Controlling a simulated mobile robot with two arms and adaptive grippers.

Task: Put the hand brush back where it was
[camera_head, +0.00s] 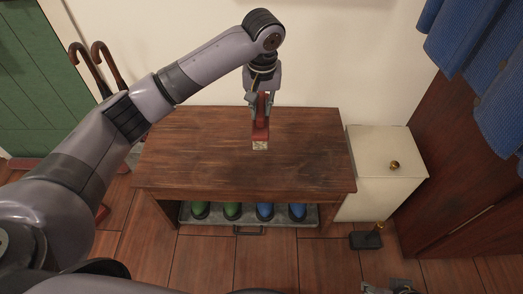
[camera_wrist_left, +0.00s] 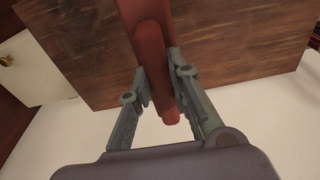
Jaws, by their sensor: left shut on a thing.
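The hand brush (camera_head: 261,132) has a red body and handle and a pale bristle end. My left gripper (camera_head: 261,104) is shut on its handle and holds it over the wooden bench (camera_head: 190,150), bristle end toward the front. Whether the bristles touch the bench top I cannot tell. In the left wrist view the red brush (camera_wrist_left: 152,45) runs between the two grey fingers of the left gripper (camera_wrist_left: 163,98); its bristles are out of view. Part of my right gripper (camera_head: 390,287) shows at the bottom edge; its fingers are not clear.
The bench top is otherwise bare. Below it, green and blue shoes (camera_head: 232,211) stand on a grey tray (camera_head: 250,225). A white cabinet (camera_head: 375,190) with a brass knob stands right. A dark object with an upright handle (camera_head: 366,240) is on the floor. Blue cloth (camera_head: 470,40) hangs upper right.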

